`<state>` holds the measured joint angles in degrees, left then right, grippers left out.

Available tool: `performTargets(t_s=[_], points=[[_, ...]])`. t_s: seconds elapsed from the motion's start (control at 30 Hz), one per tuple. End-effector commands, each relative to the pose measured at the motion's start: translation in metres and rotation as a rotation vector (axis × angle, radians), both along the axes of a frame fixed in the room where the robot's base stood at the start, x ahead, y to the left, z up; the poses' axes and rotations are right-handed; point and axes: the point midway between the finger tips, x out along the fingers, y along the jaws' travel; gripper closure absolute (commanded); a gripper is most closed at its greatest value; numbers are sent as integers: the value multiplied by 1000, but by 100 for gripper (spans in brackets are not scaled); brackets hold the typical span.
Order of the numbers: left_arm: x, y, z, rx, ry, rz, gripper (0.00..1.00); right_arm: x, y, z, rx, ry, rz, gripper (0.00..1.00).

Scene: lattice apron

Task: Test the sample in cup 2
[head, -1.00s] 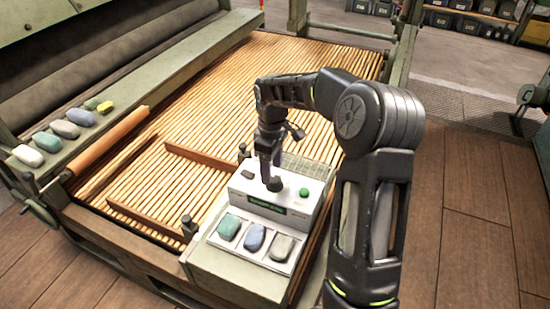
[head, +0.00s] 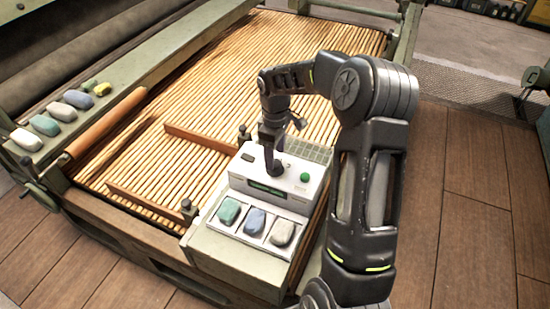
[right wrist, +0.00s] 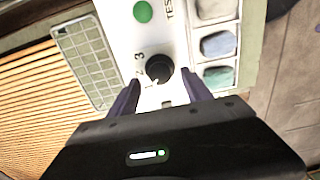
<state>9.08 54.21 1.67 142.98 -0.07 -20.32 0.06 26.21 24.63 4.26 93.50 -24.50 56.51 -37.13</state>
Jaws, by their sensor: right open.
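The tester (head: 293,198) is a pale box with a dark display (head: 266,188) and a green button (head: 304,177). Its black knob (right wrist: 159,67) shows in the right wrist view beside the marks 2 and 3. A white pointer line on the knob points down and slightly left, near the 2; its exact setting is unclear. My left gripper is out of view.
A keypad-like grid (right wrist: 88,62) lies beside the knob. The tester stands at the corner of a slatted lattice apron (head: 290,60). Several coloured stones (head: 60,112) lie on the green rail at left. Wooden floor (head: 465,200) is free at right.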

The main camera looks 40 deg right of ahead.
Motion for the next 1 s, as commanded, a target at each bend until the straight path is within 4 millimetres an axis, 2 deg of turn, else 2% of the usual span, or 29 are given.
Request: performTargets(t_s=[0.2, 0.5, 1.0], points=[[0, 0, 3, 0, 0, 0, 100, 0, 0, -24, 0, 1, 0, 42], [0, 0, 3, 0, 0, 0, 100, 0, 0, -27, 0, 0, 0, 42], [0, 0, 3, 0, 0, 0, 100, 0, 0, -27, -1, 0, 0, 82]])
